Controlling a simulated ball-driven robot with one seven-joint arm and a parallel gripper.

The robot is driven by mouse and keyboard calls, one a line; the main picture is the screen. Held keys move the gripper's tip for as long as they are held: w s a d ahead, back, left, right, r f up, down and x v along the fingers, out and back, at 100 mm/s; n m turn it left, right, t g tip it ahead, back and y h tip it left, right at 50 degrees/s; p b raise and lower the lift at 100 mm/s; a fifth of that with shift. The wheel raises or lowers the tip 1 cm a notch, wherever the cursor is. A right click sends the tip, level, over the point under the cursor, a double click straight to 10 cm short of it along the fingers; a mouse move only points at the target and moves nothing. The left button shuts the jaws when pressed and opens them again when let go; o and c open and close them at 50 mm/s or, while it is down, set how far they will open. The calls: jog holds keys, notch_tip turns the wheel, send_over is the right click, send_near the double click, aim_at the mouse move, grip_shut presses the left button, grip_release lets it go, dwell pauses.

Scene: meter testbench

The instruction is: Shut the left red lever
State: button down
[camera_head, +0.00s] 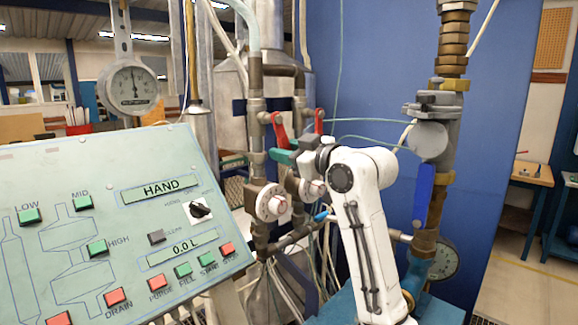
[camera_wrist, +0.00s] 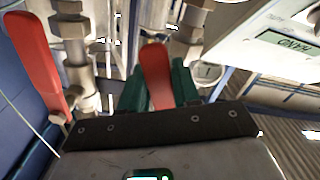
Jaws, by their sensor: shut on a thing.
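The left red lever (camera_head: 279,130) points up from its valve on the left pipe in the head view, tilted slightly. In the wrist view, which is turned upside down, this lever (camera_wrist: 156,76) stands between the green fingers. My gripper (camera_head: 284,156) reaches in from the right, with its green fingers at the lower part of the left lever. It is shut on that lever. The right red lever (camera_head: 319,121) also points up, beside it on the second pipe. It shows at the left of the wrist view (camera_wrist: 35,66), clear of the fingers.
A sloped control panel (camera_head: 75,190) with green and red buttons fills the lower left. Two round meters (camera_head: 270,203) sit below the levers. A dial gauge (camera_head: 133,88) stands behind. A thick pipe with a blue lever (camera_head: 423,195) stands to the right of my arm.

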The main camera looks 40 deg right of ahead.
jog(key=d+n+b, duration=0.1)
jog(key=n+b, duration=0.1)
jog(key=n, duration=0.1)
jog(key=shift+d+r, duration=0.35)
jog(key=shift+d, duration=0.05)
jog(key=d+r+n+b, duration=0.1)
jog(key=n, duration=0.1)
jog(key=r+n+b, duration=0.1)
jog(key=n, duration=0.1)
jog(key=d+r+n+b, duration=0.1)
jog(key=r+n, duration=0.1)
jog(key=shift+d+n, duration=0.3)
jog(key=shift+n, duration=0.1)
jog(key=c, duration=0.9)
grip_release()
jog(key=shift+w, duration=0.1)
jog(key=s+b, duration=0.2)
jog(key=s, duration=0.5)
jog(key=shift+s+d, duration=0.15)
jog(key=shift+s, duration=0.15)
